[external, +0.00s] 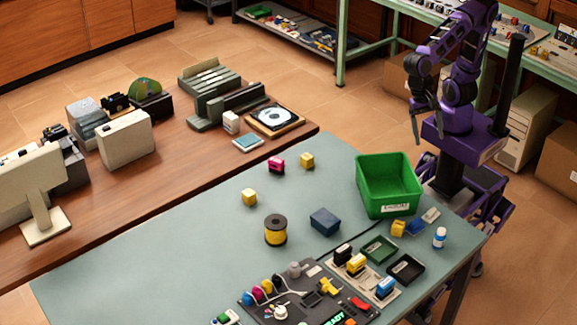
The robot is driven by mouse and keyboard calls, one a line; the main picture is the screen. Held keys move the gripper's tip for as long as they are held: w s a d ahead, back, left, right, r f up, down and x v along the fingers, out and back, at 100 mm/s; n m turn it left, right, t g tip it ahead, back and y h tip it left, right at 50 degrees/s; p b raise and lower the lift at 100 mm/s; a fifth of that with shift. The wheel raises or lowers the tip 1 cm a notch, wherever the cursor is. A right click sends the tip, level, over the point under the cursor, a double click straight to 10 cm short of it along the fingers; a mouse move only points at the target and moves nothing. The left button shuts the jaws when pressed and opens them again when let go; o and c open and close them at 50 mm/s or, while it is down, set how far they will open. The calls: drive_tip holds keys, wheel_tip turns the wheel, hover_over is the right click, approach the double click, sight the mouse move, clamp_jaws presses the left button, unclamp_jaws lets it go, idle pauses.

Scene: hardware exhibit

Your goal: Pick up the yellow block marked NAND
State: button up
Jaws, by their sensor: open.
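Several yellow blocks show, but no marking is legible, so I cannot tell which reads NAND. One yellow block (307,161) is near the far edge of the grey-green table (170,245). A paler yellow block (249,197) is to its left and nearer. Another yellow piece (398,228) lies in front of the green bin, and a yellow-topped block (356,263) sits on a pale holder. My gripper (427,122) is open and empty. It points down beside my purple column, behind and above the green bin, apart from all blocks.
A green bin (373,193) stands at the table's right. A pink block (276,165), yellow spool (276,231), navy block (324,221) and white bottle (440,238) stand around. A dark electronics board (290,290) fills the front. The table's left part is clear.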

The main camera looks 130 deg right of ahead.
sight(400, 224)
drive_tip(key=w+a+f+n+t+h, duration=0.2)
drive_tip(key=a+f+n+t+h, duration=0.2)
drive_tip(key=a+f+n, duration=0.1)
drive_tip(key=w+a+f+n+t+h, duration=0.2)
drive_tip(key=a+f+n+t+h, duration=0.1)
drive_tip(key=a+f+n+h, duration=0.1)
drive_tip(key=w+a+f+n+t+h, duration=0.2)
drive_tip(key=a+f+n+t+h, duration=0.2)
drive_tip(key=a+f+n, duration=0.2)
drive_tip(key=shift+w+a+n+t+b, duration=0.2)
drive_tip(key=shift+a+n, duration=0.15)
drive_tip(key=shift+a, duration=0.15)
drive_tip(key=shift+w+a+n+t+b, duration=0.1)
drive_tip(key=shift+w+a+n, duration=0.05)
drive_tip(key=shift+a+n, duration=0.25)
drive_tip(key=x, duration=1.1)
drive_tip(key=shift+w+d+b, duration=0.25)
drive_tip(key=shift+b, duration=0.1)
drive_tip(key=shift+x, duration=2.35)
drive_tip(key=shift+w+a, duration=0.1)
drive_tip(key=shift+a, duration=0.05)
clamp_jaws()
